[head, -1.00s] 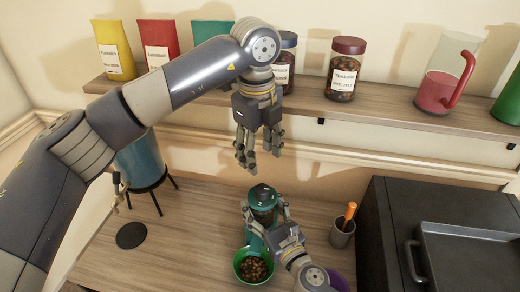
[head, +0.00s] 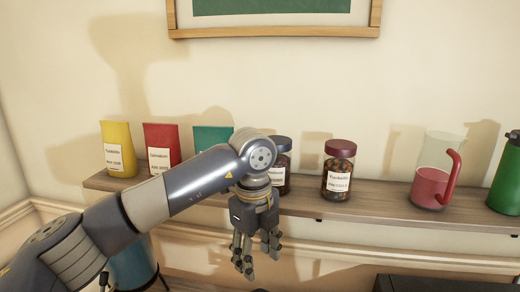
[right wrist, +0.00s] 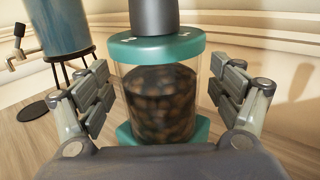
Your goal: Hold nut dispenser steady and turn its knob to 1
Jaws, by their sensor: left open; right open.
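The nut dispenser (right wrist: 160,95) shows in the right wrist view, upright, with a teal lid, a clear body full of brown nuts and a teal base. A dark grey cylinder, apparently its knob (right wrist: 153,16), rises from the lid and is cut off by the top edge. No number on it can be read. My right gripper (right wrist: 160,88) is open, its fingers on either side of the clear body; whether they touch it I cannot tell. My left gripper (head: 258,262) is open and empty in the head view, pointing down in front of the shelf. The head view does not clearly show the dispenser.
The wooden shelf (head: 330,212) carries several bags, jars with dark lids (head: 338,172), a red-handled pitcher (head: 432,185) and a green pot (head: 506,175). A blue canister (right wrist: 58,30) stands on legs left of the dispenser. A dark box edge (head: 430,284) shows at bottom right.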

